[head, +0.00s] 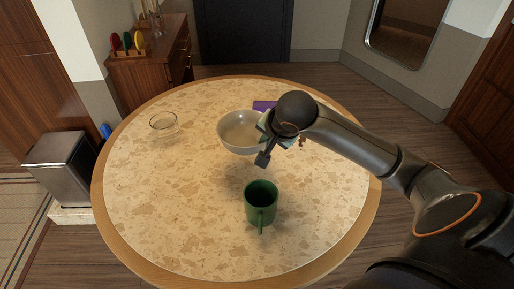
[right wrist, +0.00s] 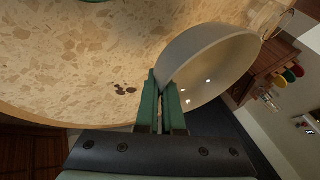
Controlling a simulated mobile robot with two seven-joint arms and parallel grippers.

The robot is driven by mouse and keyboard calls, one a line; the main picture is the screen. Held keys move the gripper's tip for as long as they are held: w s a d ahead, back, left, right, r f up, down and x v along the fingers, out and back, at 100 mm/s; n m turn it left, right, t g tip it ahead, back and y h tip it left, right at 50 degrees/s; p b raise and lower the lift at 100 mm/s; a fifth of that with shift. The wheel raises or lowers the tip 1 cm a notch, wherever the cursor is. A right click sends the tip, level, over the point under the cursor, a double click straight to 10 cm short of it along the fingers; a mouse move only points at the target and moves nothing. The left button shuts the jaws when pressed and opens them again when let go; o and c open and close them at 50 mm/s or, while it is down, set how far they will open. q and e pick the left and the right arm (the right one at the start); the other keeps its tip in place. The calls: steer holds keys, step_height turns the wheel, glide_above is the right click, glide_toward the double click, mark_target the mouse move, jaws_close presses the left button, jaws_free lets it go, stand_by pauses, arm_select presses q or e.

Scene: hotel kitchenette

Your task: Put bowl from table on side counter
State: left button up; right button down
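A pale grey bowl (head: 237,134) is at the far middle of the round table (head: 160,200). My right gripper (head: 264,140) is at the bowl's right side. In the right wrist view, the fingers (right wrist: 162,98) are close together with the wall of the bowl (right wrist: 215,62) between them, near its rim. The bowl looks empty; whether it touches the table is not clear. The wooden side counter (head: 150,68) stands behind the table at upper left. My left gripper is not in view.
A green mug (head: 261,203) stands nearer on the table, and a glass bowl (head: 163,123) at its left. A purple item (head: 264,105) lies behind the bowl. A rack with coloured plates (head: 127,43) and glassware occupy part of the counter. A metal bin (head: 62,163) stands left.

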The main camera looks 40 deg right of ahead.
steer(key=w, duration=0.1)
steer(key=w+d+f, duration=0.2)
steer(key=shift+w+d+b, duration=0.1)
steer(key=shift+w+b, duration=0.15)
steer(key=shift+b, duration=0.05)
steer(key=x, duration=0.2)
steer(key=d+b+x, duration=0.1)
steer(key=x, duration=0.2)
steer(key=shift+w+d+f, duration=0.2)
steer(key=shift+w+f, duration=0.2)
steer(key=shift+f, duration=0.05)
steer(key=shift+w+d+f, duration=0.1)
steer(key=shift+w+f, duration=0.05)
steer(key=shift+f, duration=0.1)
step_height(320, 180, down, 3)
steer(key=shift+r+b, duration=0.15)
steer(key=shift+b, duration=0.4)
steer(key=shift+f, duration=0.25)
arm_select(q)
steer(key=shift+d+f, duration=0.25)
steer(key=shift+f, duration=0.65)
arm_select(e)
steer(key=shift+r, duration=0.1)
